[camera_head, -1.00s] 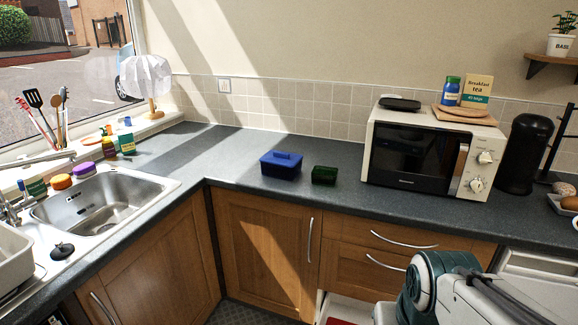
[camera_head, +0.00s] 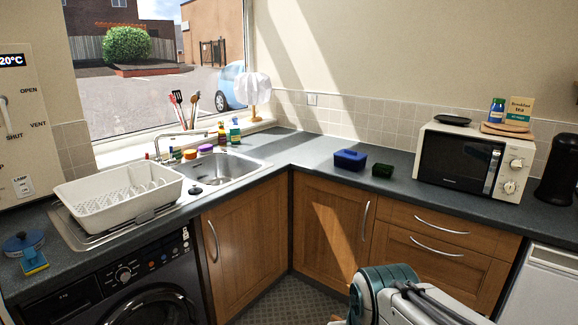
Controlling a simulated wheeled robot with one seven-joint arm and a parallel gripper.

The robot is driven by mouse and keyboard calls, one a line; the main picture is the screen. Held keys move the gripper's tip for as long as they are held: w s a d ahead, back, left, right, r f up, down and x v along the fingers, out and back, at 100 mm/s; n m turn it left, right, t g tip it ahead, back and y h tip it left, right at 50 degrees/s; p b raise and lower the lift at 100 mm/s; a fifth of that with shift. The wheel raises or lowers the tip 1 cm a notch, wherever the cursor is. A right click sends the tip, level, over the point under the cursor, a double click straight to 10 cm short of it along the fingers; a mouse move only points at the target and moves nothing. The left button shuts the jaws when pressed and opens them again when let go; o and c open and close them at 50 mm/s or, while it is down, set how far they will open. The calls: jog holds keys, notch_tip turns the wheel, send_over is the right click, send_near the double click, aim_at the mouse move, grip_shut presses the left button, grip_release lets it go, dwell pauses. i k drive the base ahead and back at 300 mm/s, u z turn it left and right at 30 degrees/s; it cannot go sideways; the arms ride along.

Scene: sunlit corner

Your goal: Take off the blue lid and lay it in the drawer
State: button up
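A blue box (camera_head: 349,162) stands on the dark worktop in the corner, left of the microwave. A blue lid with a raised handle (camera_head: 351,154) sits on top of it. Two closed wooden drawer fronts (camera_head: 438,253) with metal handles are below the worktop, under the microwave. A small pale edge shows at the bottom of the picture beside my arm; I cannot tell if it is an open drawer. My arm is at the bottom right, below the box and apart from it. My gripper is not in view.
The microwave (camera_head: 465,162) is further right. The sink (camera_head: 223,167) and a white dish rack (camera_head: 120,197) are left. A round blue item (camera_head: 23,241) lies far left. The corner worktop is mostly clear.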

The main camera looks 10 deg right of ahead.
aim_at(356, 157)
jog(key=u, duration=0.9)
jog(key=i, duration=1.95)
jog(key=z, duration=0.9)
jog(key=i, duration=0.8)
jog(key=z, duration=0.95)
